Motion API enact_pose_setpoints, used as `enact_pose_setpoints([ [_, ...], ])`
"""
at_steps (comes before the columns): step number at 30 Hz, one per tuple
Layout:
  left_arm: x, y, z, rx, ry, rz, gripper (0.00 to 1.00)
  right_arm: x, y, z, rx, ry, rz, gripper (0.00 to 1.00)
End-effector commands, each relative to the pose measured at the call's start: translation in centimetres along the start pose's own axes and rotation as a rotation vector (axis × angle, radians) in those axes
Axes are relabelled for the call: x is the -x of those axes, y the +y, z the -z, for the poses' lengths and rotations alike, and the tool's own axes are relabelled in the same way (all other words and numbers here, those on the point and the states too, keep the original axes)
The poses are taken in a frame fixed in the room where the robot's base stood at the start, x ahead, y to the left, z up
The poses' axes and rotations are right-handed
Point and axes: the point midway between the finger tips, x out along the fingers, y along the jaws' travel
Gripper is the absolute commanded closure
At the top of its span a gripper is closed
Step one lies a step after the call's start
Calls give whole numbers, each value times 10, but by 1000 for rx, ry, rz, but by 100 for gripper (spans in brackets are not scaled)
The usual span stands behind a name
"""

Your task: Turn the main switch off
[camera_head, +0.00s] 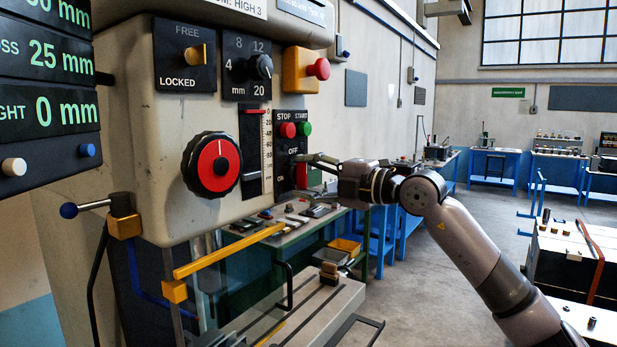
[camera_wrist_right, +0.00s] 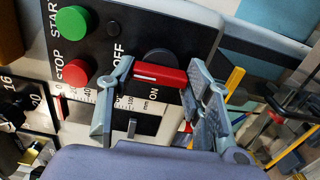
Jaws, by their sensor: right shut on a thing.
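The main switch is a red handle (camera_wrist_right: 172,77) on a dark round knob (camera_wrist_right: 160,57), on the black panel marked OFF and ON. Its handle lies roughly upright on the panel, its white-marked end towards the OFF label. In the head view the red of the switch (camera_head: 301,176) shows just below the OFF label, partly covered by my gripper. My right gripper (camera_head: 306,160) reaches in from the right. In the right wrist view my right gripper (camera_wrist_right: 158,84) has one finger at each end of the handle and is shut on it. My left gripper is not in view.
Above the switch are the red STOP button (camera_head: 287,130) and green START button (camera_head: 304,128). A yellow box with a red mushroom button (camera_head: 318,69) is higher up. A black and red dial (camera_head: 212,164) is to the left. The machine table (camera_head: 335,300) lies below.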

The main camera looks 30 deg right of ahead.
Motion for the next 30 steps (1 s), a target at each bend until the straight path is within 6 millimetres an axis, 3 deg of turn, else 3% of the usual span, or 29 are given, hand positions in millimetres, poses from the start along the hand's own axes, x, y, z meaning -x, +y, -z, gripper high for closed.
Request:
enact_pose_setpoints([
  [16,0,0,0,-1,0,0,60,0,0,0,-28,-1,1,81],
  [17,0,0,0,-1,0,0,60,0,0,0,-28,-1,1,53],
  [26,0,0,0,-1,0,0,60,0,0,0,-27,0,0,33],
  [30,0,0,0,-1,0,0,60,0,0,0,-26,0,0,33],
])
